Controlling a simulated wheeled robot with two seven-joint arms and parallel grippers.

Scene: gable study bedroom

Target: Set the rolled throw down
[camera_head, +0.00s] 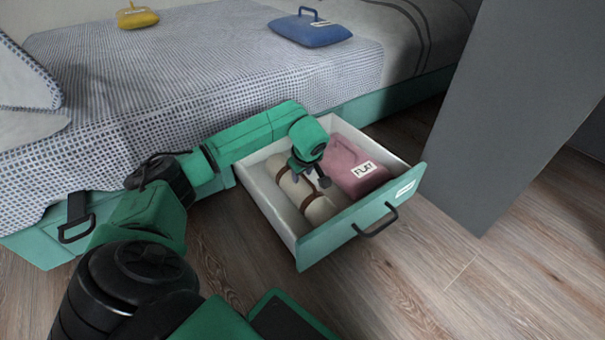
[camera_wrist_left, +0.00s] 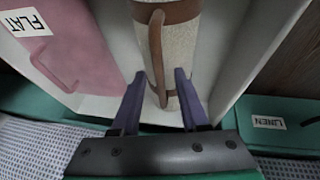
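The rolled throw (camera_head: 292,185) is a cream roll with brown straps, lying inside the open white drawer (camera_head: 262,192) under the bed. In the left wrist view, the throw (camera_wrist_left: 183,65) shows with a brown strap handle arching up along it. My left gripper (camera_head: 311,178) is over the throw in the drawer. In the wrist view, the left gripper (camera_wrist_left: 157,88) has its two purple fingers spread, one on each side of the strap handle and clear of it. Whether the fingers touch the roll cannot be told. My right gripper is not in view.
A pink bag (camera_head: 353,168) labelled FLAT lies beside the throw in the drawer. A blue bag (camera_head: 310,32) and a yellow bag (camera_head: 137,18) lie on the bed (camera_head: 200,65). A grey panel (camera_head: 510,110) stands at the right. The wooden floor (camera_head: 440,270) before the drawer is clear.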

